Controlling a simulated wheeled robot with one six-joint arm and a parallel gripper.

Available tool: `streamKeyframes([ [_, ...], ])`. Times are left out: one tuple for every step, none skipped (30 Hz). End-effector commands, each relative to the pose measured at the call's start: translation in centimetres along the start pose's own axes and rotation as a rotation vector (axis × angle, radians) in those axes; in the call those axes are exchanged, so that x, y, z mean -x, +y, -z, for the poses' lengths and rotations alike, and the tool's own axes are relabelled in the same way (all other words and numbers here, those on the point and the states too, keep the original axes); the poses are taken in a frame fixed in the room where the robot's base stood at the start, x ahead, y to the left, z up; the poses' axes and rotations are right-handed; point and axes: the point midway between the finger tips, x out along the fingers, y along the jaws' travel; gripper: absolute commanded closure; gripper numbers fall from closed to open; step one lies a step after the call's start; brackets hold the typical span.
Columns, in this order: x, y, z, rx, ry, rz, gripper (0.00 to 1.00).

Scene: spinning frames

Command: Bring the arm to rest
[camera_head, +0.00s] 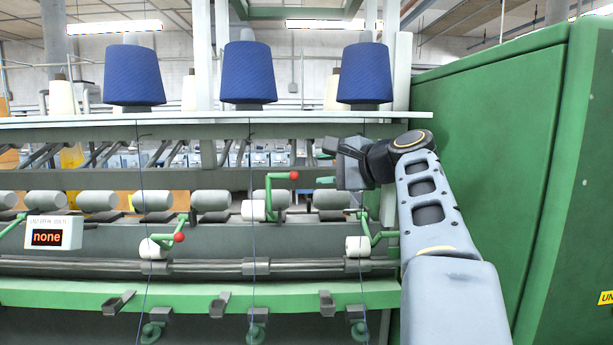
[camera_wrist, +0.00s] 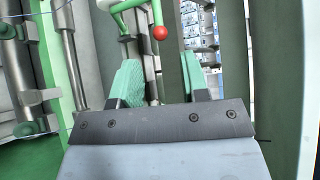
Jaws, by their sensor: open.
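My gripper (camera_head: 324,168) is at the right of the head view, raised in front of the spinning frame (camera_head: 200,295), its green fingertips pointing left. In the wrist view my gripper (camera_wrist: 158,78) has its two green fingers well apart, with nothing held between them. A green lever with a red ball (camera_wrist: 160,32) shows beyond the fingers there, apart from them. My arm reaches up from the lower right, bent at the top joint.
Blue bobbins (camera_head: 248,72) stand on the top shelf (camera_head: 200,121). Red-knobbed levers (camera_head: 293,175) and white rollers (camera_head: 358,246) line the frame. A green cabinet (camera_head: 500,150) stands close at the right. A display (camera_head: 48,236) reads "none". Thin blue threads hang down.

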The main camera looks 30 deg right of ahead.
Motion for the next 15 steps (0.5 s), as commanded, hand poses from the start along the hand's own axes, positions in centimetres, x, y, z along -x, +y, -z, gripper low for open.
streamKeyframes([
  [0.0, 0.0, 0.0, 0.0, 0.0, 0.0, 0.59],
  [0.0, 0.0, 0.0, 0.0, 0.0, 0.0, 0.59],
  [0.0, 0.0, 0.0, 0.0, 0.0, 0.0, 0.59],
  [0.0, 0.0, 0.0, 0.0, 0.0, 0.0, 0.59],
  [0.0, 0.0, 0.0, 0.0, 0.0, 0.0, 0.59],
  [0.0, 0.0, 0.0, 0.0, 0.0, 0.0, 0.59],
  [0.0, 0.0, 0.0, 0.0, 0.0, 0.0, 0.59],
  [0.0, 0.0, 0.0, 0.016, 0.001, 0.001, 0.59],
  [0.0, 0.0, 0.3, 0.061, 0.016, 0.0, 0.59],
  [-0.2, 0.7, 1.0, 0.099, 0.043, -0.021, 0.59],
  [-0.4, 1.7, 1.9, 0.123, 0.068, -0.052, 0.59],
  [-0.7, 3.3, 3.1, 0.149, 0.099, -0.097, 0.59],
  [-0.9, 4.8, 4.0, 0.173, 0.123, -0.139, 0.59],
  [-0.9, 6.5, 4.8, 0.203, 0.148, -0.189, 0.59],
  [-1.2, 9.1, 5.3, 0.254, 0.168, -0.268, 0.59],
])
